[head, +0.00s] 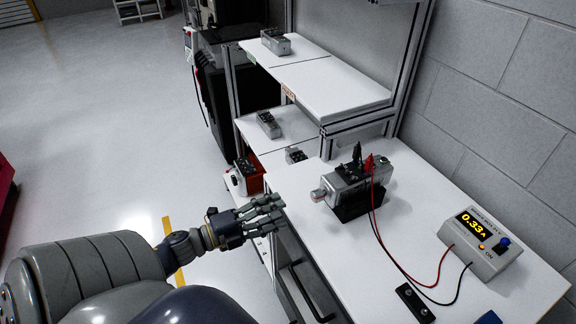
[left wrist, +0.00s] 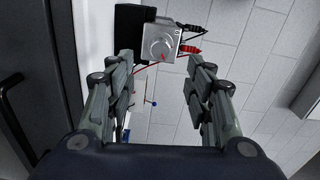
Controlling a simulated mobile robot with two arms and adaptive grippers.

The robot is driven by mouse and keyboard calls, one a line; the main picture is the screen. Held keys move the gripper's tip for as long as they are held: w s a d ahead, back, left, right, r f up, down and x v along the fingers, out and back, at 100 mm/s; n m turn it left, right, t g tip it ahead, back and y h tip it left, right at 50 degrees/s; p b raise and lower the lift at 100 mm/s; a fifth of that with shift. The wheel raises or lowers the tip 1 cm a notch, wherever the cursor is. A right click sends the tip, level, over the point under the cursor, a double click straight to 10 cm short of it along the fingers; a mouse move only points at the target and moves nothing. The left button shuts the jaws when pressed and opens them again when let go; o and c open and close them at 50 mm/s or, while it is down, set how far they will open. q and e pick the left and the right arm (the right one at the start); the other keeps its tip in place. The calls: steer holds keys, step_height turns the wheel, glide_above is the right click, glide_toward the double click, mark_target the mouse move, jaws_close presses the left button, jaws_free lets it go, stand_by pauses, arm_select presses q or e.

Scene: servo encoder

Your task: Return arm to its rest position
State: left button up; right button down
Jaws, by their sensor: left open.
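My left gripper (head: 262,214) is open and empty at the near left edge of the white workbench, its fingers pointing right. In the left wrist view its two fingers (left wrist: 160,85) stand wide apart with nothing between them at the tips. A grey servo motor (head: 358,184) with a silver shaft end sits in a black cradle on the bench, to the right of the gripper and apart from it. The servo also shows beyond the fingers in the left wrist view (left wrist: 160,42). My right gripper is not in view.
Red and black leads run from clips on the servo to a meter box (head: 481,245) reading 0.33A. A black bar (head: 414,303) lies near the front. A raised shelf (head: 318,82) and lower shelf hold grey units. Open floor lies left.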

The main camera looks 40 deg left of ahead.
arm_select(q)
steer(key=shift+s+a, duration=0.1)
steer(key=shift+s, duration=0.2)
stand_by(0.4)
steer(key=s+a+f+n+g+y+b, duration=0.1)
steer(key=s+f+n+g+y, duration=0.2)
steer(key=f, duration=0.8)
steer(key=s+f+n+g+y+b, duration=0.1)
steer(key=s+f+n+y, duration=0.1)
steer(key=f+n, duration=0.65)
steer(key=s+a+f+n+g+y, duration=0.1)
steer(key=s+f+n+y, duration=0.15)
steer(key=f, duration=1.05)
steer(key=s+d+f+n+g, duration=0.1)
steer(key=s+d+f+g, duration=0.2)
steer(key=s+d+f, duration=0.2)
steer(key=s+d+f+n+g+b, duration=0.1)
steer(key=s+d+f+g, duration=0.3)
steer(key=s+f, duration=0.6)
steer(key=s+d+f+n+g+b, duration=0.1)
steer(key=s+d+f+n+g, duration=0.2)
steer(key=s+d+f, duration=0.4)
steer(key=s, duration=0.3)
steer(key=shift+f+g+h, duration=0.15)
steer(key=shift+g+h, duration=0.15)
steer(key=shift+h, duration=0.05)
